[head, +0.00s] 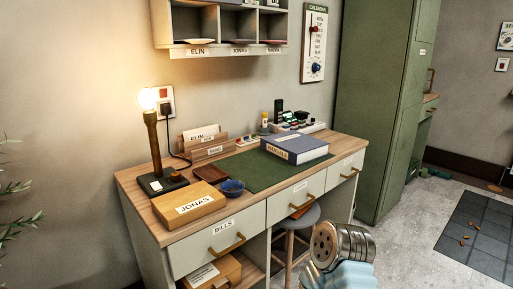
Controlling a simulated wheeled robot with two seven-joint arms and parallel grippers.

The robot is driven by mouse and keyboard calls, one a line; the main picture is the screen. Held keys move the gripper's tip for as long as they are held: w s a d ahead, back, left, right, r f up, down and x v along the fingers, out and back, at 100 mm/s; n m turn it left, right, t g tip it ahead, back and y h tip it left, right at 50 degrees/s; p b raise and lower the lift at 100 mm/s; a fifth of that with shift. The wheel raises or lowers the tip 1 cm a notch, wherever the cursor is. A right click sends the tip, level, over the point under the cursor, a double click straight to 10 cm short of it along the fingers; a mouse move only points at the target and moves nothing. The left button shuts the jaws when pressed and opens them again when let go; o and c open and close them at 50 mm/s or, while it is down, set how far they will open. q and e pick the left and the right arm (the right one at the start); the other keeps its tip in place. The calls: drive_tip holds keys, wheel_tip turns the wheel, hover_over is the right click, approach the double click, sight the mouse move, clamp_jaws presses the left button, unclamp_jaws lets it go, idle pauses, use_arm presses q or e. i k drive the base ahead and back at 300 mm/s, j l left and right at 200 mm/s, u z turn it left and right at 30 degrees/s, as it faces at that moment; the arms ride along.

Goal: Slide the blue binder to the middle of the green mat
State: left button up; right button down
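The blue binder (296,147) lies flat on the desk with a pale label on its front edge. It rests over the right end of the green mat (250,174) and hides that part of the mat. A part of my arm shows at the bottom, right of centre, in front of the desk. Neither gripper's fingers show in the head view, and nothing touches the binder.
A letter holder (205,146) stands behind. A stool (297,222) stands under the desk.

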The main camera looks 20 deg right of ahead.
sight(297, 149)
drive_tip(key=u, duration=0.4)
drive_tip(key=l+u, duration=0.45)
drive_tip(key=l, duration=0.15)
drive_tip(key=k+l+u, duration=0.15)
drive_tip(key=l+u, duration=0.3)
drive_tip(key=l, duration=0.1)
